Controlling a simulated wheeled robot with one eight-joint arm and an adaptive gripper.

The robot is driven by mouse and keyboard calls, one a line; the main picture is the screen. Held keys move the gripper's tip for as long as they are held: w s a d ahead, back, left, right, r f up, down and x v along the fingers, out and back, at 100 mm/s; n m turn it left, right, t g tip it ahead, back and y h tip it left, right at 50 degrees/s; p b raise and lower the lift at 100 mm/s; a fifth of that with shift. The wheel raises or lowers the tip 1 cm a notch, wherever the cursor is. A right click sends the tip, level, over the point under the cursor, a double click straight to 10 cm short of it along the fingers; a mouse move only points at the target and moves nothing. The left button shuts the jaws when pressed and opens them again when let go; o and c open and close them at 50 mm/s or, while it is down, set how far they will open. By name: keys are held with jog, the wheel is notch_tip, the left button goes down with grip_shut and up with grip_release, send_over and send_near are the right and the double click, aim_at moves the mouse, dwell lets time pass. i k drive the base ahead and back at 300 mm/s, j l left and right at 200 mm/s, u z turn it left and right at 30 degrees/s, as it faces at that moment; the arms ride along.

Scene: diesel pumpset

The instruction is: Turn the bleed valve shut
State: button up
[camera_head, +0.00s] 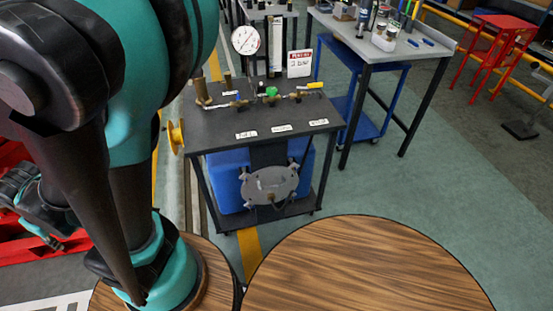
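A dark bench (225,124) stands in the middle of the head view with brass pipework along its back. A small green handle (271,91), a yellow lever handle (315,85) and a small blue part (238,96) sit along that pipework. Three white labels lie in front of it, too small to read, so I cannot tell which fitting is the bleed valve. My teal and black arm fills the left side. A dark, jointed part at the far left edge seems to be my gripper (32,200), away from the bench. Its fingers are not clear.
A white dial gauge (246,40) and a red-topped sign (299,64) stand behind the pipework. A yellow wheel (176,137) sticks out from the bench's left side. A grey table (375,45) is at right. Round wooden tops (365,270) fill the foreground.

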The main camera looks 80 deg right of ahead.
aim_at(271, 91)
jog(key=k+l+z, duration=0.25)
jog(key=z, duration=0.2)
jog(key=k+l+z, duration=0.4)
jog(key=i+z, duration=0.1)
jog(key=z, duration=1.05)
